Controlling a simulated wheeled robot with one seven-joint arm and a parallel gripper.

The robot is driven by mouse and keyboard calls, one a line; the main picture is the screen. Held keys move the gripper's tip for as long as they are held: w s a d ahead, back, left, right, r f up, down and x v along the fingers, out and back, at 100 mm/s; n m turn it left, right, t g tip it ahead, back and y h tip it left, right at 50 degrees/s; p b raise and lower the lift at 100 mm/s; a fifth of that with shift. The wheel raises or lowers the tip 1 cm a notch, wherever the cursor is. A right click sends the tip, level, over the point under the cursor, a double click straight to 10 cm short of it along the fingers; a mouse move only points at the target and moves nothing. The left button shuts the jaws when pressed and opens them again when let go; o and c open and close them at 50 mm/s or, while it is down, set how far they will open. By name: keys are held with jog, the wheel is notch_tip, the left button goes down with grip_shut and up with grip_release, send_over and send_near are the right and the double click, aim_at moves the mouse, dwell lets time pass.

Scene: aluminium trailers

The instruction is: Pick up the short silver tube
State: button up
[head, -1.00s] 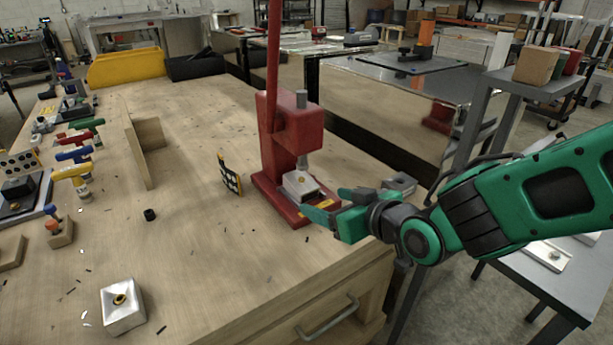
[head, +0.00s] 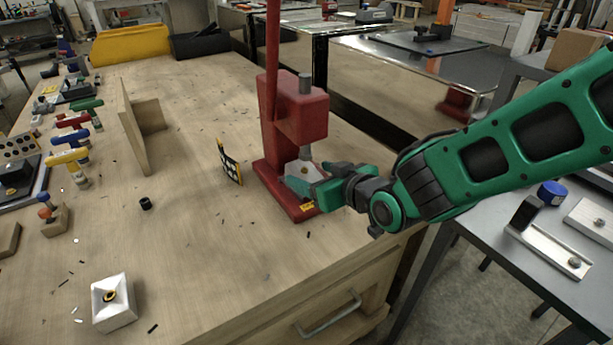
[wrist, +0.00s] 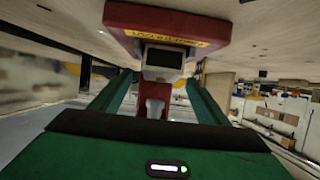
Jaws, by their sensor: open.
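I cannot clearly make out a separate short silver tube. A silver block-like piece (head: 303,171) with a small brass-coloured spot sits on the base of the red press (head: 295,120), under its ram, partly hidden by my gripper. My gripper (head: 318,181) is at the press base, right beside this piece, with its green fingers apart. In the wrist view, my gripper (wrist: 158,84) is open, and a dark-faced block (wrist: 163,58) shows between and beyond the fingertips, against the red base with its yellow label. I cannot tell whether the fingers touch it.
A white block with a brass-ringed hole (head: 113,302) and a small black ring (head: 145,203) stand on the wooden bench (head: 210,270). A checkered plate (head: 229,163) stands left of the press. A wooden bracket (head: 135,125) is farther left. A grey table (head: 490,235) is at right.

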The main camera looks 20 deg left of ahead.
aim_at(307, 172)
jog(key=shift+x, duration=2.25)
jog(key=c, duration=1.3)
